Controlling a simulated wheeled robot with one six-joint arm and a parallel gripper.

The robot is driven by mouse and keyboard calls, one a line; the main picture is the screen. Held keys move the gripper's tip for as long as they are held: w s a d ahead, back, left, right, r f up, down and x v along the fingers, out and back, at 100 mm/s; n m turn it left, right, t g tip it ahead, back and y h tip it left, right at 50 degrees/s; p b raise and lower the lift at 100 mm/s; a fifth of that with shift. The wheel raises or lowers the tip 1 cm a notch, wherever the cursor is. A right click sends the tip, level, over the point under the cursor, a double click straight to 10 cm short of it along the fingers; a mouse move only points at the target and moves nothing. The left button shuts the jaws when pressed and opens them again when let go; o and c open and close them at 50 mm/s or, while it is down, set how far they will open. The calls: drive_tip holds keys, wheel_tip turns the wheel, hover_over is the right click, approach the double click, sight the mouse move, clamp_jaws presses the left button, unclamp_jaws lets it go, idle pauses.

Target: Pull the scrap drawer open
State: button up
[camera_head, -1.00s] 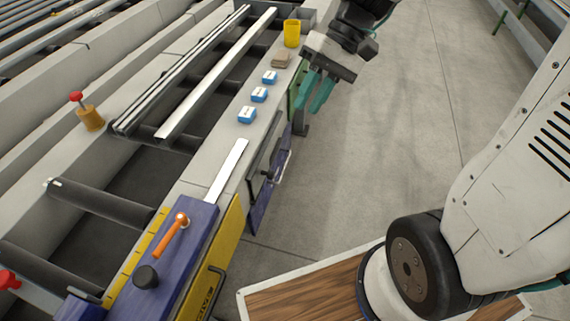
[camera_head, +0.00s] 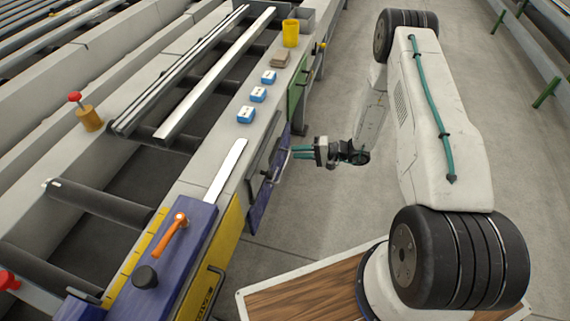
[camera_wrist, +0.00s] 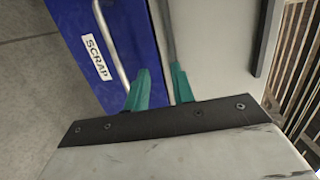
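My gripper (camera_head: 292,152) is beside the drawer, fingers pointing at the table. In the wrist view its two teal fingers (camera_wrist: 160,85) stand apart with nothing held between them. The handle's lower end meets the left finger in the picture; I cannot tell whether they touch.
A yellow drawer (camera_head: 216,255) is nearer on the same side, and a green panel (camera_head: 298,85) farther along. On the table top are blue boxes (camera_head: 258,94), a yellow cup (camera_head: 291,33) and a purple fixture with an orange lever (camera_head: 172,232).

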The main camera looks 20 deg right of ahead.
drive_tip(key=m+t+h, duration=0.1)
drive_tip(key=t, duration=0.1)
approach(285, 163)
drive_tip(key=x, duration=1)
drive_tip(key=shift+w+f, duration=0.1)
drive_tip(key=shift+f, duration=0.15)
clamp_jaws()
